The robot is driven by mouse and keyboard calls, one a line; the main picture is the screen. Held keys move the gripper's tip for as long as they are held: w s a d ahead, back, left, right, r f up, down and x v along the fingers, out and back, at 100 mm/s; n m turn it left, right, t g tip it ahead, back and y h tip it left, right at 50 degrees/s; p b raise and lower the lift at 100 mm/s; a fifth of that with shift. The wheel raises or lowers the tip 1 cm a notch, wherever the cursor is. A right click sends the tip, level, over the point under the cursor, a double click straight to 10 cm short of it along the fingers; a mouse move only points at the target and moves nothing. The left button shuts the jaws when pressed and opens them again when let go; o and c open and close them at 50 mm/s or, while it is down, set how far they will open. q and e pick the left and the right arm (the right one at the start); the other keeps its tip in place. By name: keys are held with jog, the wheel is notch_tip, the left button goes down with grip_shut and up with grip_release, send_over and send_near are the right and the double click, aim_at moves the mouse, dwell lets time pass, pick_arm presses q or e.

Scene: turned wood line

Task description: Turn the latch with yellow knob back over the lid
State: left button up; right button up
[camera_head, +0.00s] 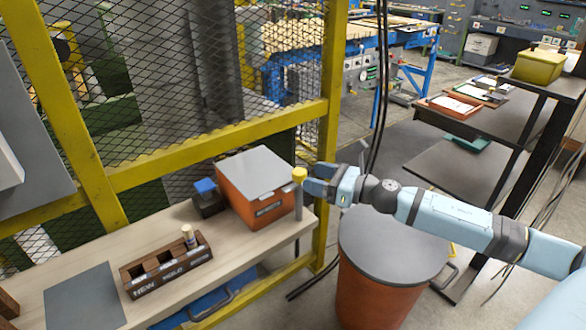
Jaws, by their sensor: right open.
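An orange box (262,207) with a flat grey lid (254,170) stands at the right end of the wooden bench. A yellow knob (299,174) shows at the box's right corner, above a narrow grey upright piece (298,207). The latch arm itself is hard to make out, and it does not visibly lie across the lid. My right gripper (309,180) comes in from the right, open, its fingertips close beside the knob. I cannot tell whether they touch it. My left gripper is out of view.
A blue-topped dark block (206,192) stands left of the box. A dark wooden holder (166,264) and a grey mat (85,298) lie further left on the bench (235,250). A yellow-framed mesh fence (220,140) runs behind. An orange drum (385,285) stands below my right arm.

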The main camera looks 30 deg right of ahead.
aim_at(294, 180)
jog(key=shift+p+x, duration=0.75)
jog(key=shift+x, duration=2.55)
jog(key=shift+s, duration=0.1)
jog(key=c, duration=0.9)
